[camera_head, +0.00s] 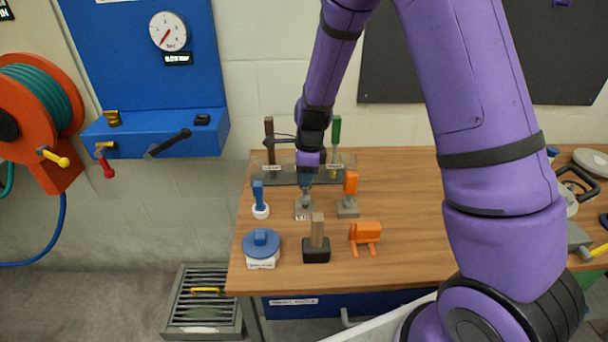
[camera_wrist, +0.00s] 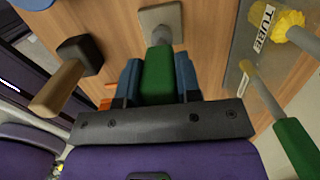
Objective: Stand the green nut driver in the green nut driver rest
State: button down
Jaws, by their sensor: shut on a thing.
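My gripper (camera_head: 306,182) points down over the bench and is shut on the green nut driver (camera_wrist: 158,76). In the wrist view its green handle sits between the two blue fingers. In the head view the gripper hides most of the driver. A small grey square rest (camera_head: 304,212) with a label on its front stands right below the gripper; it also shows in the wrist view (camera_wrist: 160,13), in line with the driver's far end. A grey part lies between handle and rest. I cannot tell whether the driver's tip is in the rest or just above it.
An orange-handled tool (camera_head: 350,184) stands close on the right, a blue-handled one (camera_head: 259,194) on the left. In front are a wooden-handled tool (camera_head: 317,230), a blue round lid (camera_head: 262,242) and an orange object (camera_head: 366,232). Behind, a rack holds a green-handled brush (camera_head: 336,130).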

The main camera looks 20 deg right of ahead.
jog(key=shift+f, duration=1.1)
jog(key=c, duration=0.7)
grip_release()
jog(key=shift+c, duration=0.2)
jog(key=r, duration=0.7)
jog(key=d+r, duration=0.1)
jog(key=r, duration=0.3)
jog(key=shift+s+d, duration=0.1)
jog(key=shift+s, duration=0.15)
jog(key=s+d+r+n+t, duration=0.1)
jog(key=s+d+r+n, duration=0.1)
jog(key=s+r+n, duration=0.5)
jog(key=s+d+r+n+t, duration=0.1)
jog(key=s+r+n, duration=0.4)
jog(key=r, duration=0.5)
jog(key=s+d+r+n+t, duration=0.1)
jog(key=s+n, duration=0.3)
jog(key=s, duration=0.4)
jog(key=s+d+r+n+t+h, duration=0.1)
jog(key=s+r+n, duration=0.3)
jog(key=s, duration=0.5)
jog(key=shift+d+r+n+t, duration=0.2)
jog(key=shift+d+n+t, duration=0.25)
jog(key=shift+n, duration=0.35)
